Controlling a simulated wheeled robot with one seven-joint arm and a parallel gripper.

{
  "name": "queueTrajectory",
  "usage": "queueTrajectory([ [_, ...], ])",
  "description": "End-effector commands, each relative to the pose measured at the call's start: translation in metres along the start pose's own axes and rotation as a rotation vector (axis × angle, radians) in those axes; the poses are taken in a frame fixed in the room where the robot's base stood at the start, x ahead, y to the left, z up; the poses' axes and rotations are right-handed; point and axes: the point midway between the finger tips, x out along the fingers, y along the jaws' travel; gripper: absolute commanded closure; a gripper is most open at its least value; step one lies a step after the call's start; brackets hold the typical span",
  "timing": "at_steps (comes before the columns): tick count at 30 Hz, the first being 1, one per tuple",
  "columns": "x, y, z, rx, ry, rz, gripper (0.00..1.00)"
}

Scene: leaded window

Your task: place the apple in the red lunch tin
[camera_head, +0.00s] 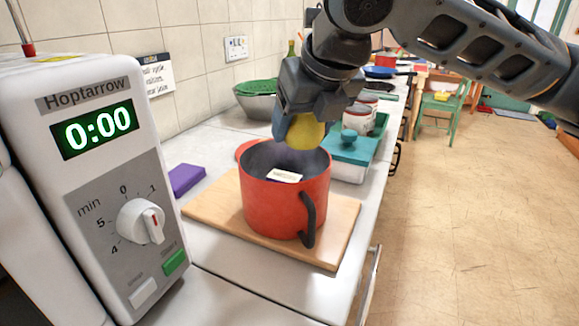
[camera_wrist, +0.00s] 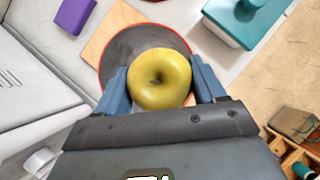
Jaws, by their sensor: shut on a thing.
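A yellow apple (camera_head: 307,134) is held in my gripper (camera_head: 298,128), directly above the mouth of a red, pot-like tin (camera_head: 270,203). The tin has a dark side handle (camera_head: 308,220) and a dark inside, with a small pale labelled item (camera_head: 285,175) showing in it. In the wrist view the apple (camera_wrist: 160,79) sits between the two blue fingers of my gripper (camera_wrist: 161,84). Behind it are the dark interior (camera_wrist: 125,52) and red rim of the tin. The apple hides part of the opening. The gap between the apple and the tin's contents is hard to judge.
The red tin stands on a wooden board (camera_head: 212,203). A white microwave (camera_head: 85,190) stands close on the left. A purple block (camera_head: 186,179) lies behind the board. Open floor lies to the right.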

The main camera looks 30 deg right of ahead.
Motion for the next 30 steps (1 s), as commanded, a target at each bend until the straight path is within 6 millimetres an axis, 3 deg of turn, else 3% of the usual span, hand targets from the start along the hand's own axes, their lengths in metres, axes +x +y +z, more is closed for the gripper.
queueTrajectory([
  [3,0.004,0.017,-0.015,-0.003,0.0,0.002,0.69],
  [7,0.006,0.025,-0.023,0.0,-0.001,0.001,0.69],
  [11,0.01,0.026,-0.027,0.002,0.0,0.0,0.69],
  [19,0.039,0.026,-0.046,0.001,0.001,0.0,0.69],
  [30,0.043,0.026,-0.048,0.001,-0.001,0.0,0.69],
])
